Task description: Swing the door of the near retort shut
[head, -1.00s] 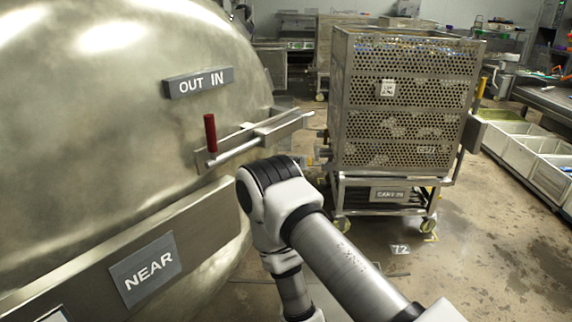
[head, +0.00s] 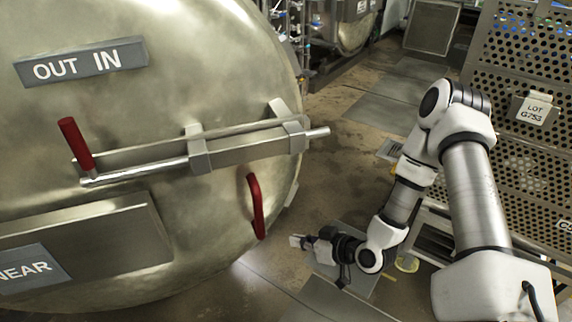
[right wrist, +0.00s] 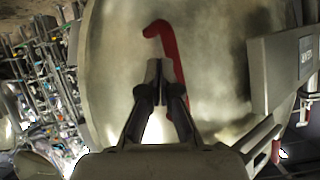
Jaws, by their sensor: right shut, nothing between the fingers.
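The near retort's door (head: 205,110) is a large domed metal plate filling the left of the head view, its outer face toward me. Its red pull handle (head: 257,207) is at the lower right of the dome, near the rim. A latch bar (head: 245,148) with a red-gripped lever (head: 75,143) crosses the face. My right gripper (head: 297,241) is shut and empty, just right of the pull handle and apart from it in the head view. In the right wrist view the shut fingertips (right wrist: 158,68) overlap the red handle (right wrist: 165,38); contact cannot be told. My left gripper is not in view.
A perforated metal cart (head: 515,150) with a lot tag stands at the right, behind my right arm. Floor plates (head: 385,112) and wet floor lie between the door and the cart. Pipes and other equipment (head: 345,22) stand at the back.

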